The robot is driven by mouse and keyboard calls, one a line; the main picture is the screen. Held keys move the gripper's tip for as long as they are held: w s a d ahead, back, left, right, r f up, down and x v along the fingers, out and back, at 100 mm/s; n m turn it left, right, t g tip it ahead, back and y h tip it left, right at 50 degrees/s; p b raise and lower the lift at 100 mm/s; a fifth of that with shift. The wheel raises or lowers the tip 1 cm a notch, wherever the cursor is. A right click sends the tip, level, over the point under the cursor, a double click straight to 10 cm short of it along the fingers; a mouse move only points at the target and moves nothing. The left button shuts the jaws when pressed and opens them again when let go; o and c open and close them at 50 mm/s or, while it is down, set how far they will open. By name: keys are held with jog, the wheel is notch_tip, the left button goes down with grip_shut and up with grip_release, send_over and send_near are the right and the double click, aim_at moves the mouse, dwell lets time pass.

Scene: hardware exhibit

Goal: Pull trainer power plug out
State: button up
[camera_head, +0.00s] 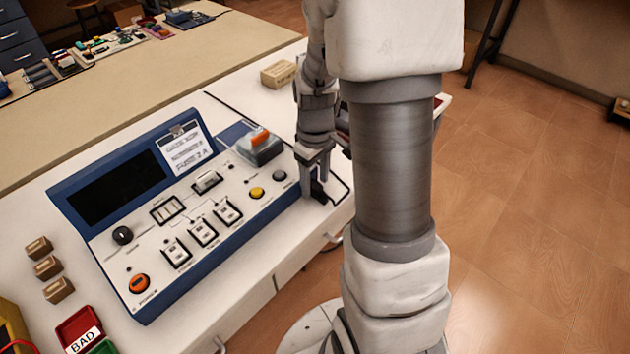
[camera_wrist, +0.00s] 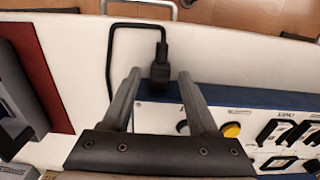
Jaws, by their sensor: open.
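The trainer (camera_head: 190,205) is a blue-edged console with a white sloped panel on the white bench. Its black power plug (camera_head: 318,190) sits at the trainer's right side. In the wrist view the plug (camera_wrist: 160,72) stands upright against the blue edge, and a black cord (camera_wrist: 110,55) loops from it to the left. My gripper (camera_head: 317,180) points down over the plug. In the wrist view my gripper (camera_wrist: 157,80) has its two fingers apart, one on each side of the plug, with gaps visible. Whether the plug is fully seated cannot be seen.
A tan box (camera_head: 278,74) lies behind on the bench. Small brown blocks (camera_head: 48,267) and a red BAD tray (camera_head: 80,328) are at the left. A dark red and grey item (camera_wrist: 35,65) lies left of the cord. The bench's front edge is close to the plug.

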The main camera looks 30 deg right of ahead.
jog(key=shift+f, duration=0.15)
grip_shut()
dwell(1.4)
